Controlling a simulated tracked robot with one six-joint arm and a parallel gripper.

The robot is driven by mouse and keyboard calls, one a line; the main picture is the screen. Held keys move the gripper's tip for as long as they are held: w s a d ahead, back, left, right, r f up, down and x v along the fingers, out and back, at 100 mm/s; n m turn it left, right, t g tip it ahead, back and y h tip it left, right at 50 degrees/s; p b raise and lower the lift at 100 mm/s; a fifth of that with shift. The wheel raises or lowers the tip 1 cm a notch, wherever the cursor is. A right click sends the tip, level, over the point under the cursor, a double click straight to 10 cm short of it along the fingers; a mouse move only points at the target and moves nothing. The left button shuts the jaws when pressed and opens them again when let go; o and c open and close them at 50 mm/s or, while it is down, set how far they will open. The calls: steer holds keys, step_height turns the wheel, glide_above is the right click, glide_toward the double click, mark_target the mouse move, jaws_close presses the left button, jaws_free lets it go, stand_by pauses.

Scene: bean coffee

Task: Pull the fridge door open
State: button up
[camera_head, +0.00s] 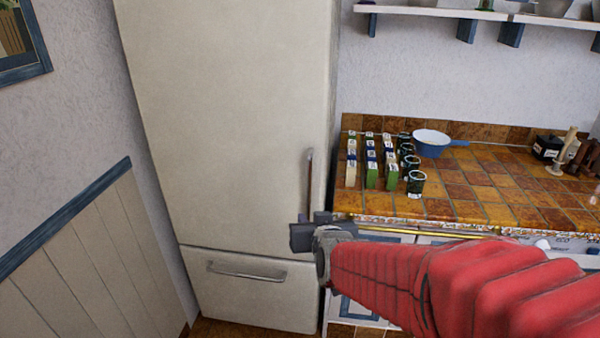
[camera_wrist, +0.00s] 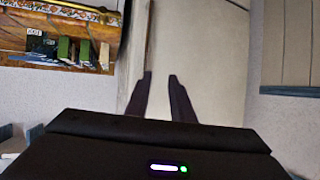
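The tall cream fridge (camera_head: 225,110) stands left of the counter in the head view. Its upper door is shut, with a vertical metal handle (camera_head: 309,185) near the right edge. A lower door or drawer has a horizontal handle (camera_head: 245,272) and is also shut. My gripper (camera_head: 306,228) shows just below the lower end of the vertical handle. In the wrist view, the two dark fingers (camera_wrist: 160,84) stand apart with only the pale fridge front (camera_wrist: 205,50) showing between them. The vertical handle cannot be made out there, and I cannot tell the gap to the door.
A tiled counter (camera_head: 480,200) to the right holds several small boxes (camera_head: 371,170), dark cups (camera_head: 415,184) and a blue pan (camera_head: 432,143). A gold rail (camera_head: 420,234) runs along its front. A panelled wall (camera_head: 90,250) stands left of the fridge. A shelf (camera_head: 430,12) hangs above.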

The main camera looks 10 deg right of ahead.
steer(key=w+d+f+m+t+h, duration=0.1)
steer(key=w+f+t+h, duration=0.1)
steer(key=w+t, duration=0.3)
steer(key=shift+w+d+f+h, duration=0.2)
steer(key=shift+w+d+h, duration=0.2)
steer(key=shift+w, duration=0.4)
